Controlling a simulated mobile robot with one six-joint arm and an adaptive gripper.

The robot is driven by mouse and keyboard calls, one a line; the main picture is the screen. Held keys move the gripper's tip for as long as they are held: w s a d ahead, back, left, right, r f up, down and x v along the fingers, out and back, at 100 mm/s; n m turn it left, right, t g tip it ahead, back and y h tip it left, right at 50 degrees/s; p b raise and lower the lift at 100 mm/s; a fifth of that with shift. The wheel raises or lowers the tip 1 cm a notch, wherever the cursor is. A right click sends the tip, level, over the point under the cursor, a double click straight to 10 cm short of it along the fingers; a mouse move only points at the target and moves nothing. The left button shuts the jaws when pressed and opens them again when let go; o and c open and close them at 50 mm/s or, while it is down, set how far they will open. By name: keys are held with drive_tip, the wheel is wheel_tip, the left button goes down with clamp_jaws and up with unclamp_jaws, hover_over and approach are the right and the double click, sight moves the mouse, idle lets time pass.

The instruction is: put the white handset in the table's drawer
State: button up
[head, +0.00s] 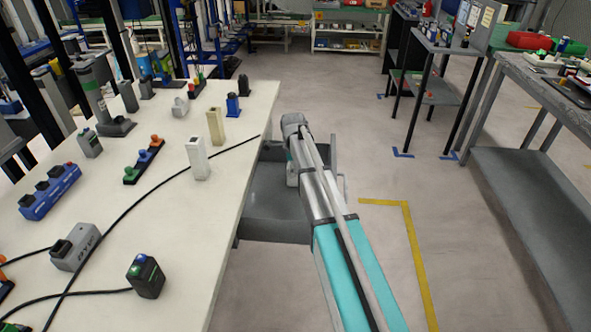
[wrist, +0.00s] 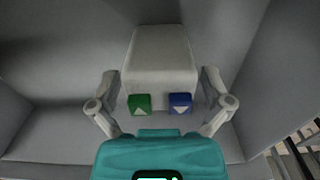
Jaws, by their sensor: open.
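The white handset (wrist: 160,60) fills the middle of the wrist view, with a green and a blue arrow button on its near end. It is inside the table's drawer (head: 268,228), which is pulled out at the table's right side. The drawer's grey floor and walls (wrist: 50,125) surround the handset in the wrist view. My gripper (wrist: 160,82) is open, with one finger on each side of the handset and visible gaps between them. In the head view my arm reaches over the drawer and hides part of it. I cannot tell whether the handset touches the drawer floor.
The white tabletop (head: 120,225) holds several devices: a white block (head: 198,158), a cream block (head: 215,127), a blue button box (head: 50,192) and a dark box (head: 146,276). Black cables cross it. A grey bench (head: 530,190) stands at right, with clear floor between.

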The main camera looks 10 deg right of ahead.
drive_tip(key=shift+r, duration=0.25)
wheel_tip(320, 180, up, 12)
drive_tip(key=p, duration=1.2)
drive_tip(key=shift+f, duration=0.1)
idle(0.7)
drive_tip(key=s+a+n, duration=0.2)
drive_tip(key=s+n, duration=1.9)
drive_tip(key=s, duration=0.7)
drive_tip(key=shift+n, duration=0.3)
